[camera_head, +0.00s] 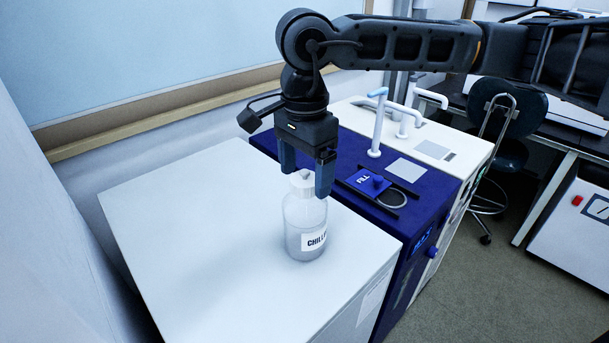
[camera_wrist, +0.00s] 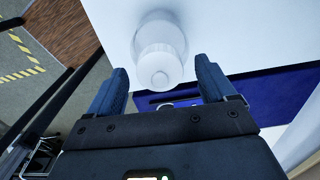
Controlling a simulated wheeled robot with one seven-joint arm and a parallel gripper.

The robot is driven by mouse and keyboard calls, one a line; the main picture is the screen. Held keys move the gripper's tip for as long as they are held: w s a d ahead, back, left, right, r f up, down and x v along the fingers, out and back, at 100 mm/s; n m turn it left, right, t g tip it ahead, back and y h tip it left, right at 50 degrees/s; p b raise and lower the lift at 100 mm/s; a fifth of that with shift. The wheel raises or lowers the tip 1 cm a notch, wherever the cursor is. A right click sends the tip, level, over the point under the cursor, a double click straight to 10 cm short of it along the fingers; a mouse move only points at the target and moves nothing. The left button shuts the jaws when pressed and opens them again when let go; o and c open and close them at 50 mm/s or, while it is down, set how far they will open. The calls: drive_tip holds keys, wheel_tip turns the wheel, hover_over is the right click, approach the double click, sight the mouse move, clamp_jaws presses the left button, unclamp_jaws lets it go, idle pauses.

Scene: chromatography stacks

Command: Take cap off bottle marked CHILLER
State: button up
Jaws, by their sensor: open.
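A translucent white bottle (camera_head: 305,222) with a label reading "CHILL", the rest turned out of sight, stands upright on a white cabinet top (camera_head: 190,250). Its white cap (camera_head: 302,181) is on its top. My gripper (camera_head: 304,178) is open and points down, with its two blue fingers on either side of the cap in the head view. In the wrist view, the cap (camera_wrist: 160,70) and bottle (camera_wrist: 160,32) lie just beyond and between the fingertips (camera_wrist: 163,72). I see a gap between the cap and each finger, and nothing is held.
A dark blue unit (camera_head: 400,190) with a "FILL" lid (camera_head: 370,182) and a white curved tap (camera_head: 378,120) adjoins the cabinet on the right. A wall with a wooden rail (camera_head: 150,120) runs behind. The cabinet top around the bottle is clear.

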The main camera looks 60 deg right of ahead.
drive_tip(key=shift+f, duration=0.35)
drive_tip(key=shift+c, duration=0.2)
drive_tip(key=c, duration=1.1)
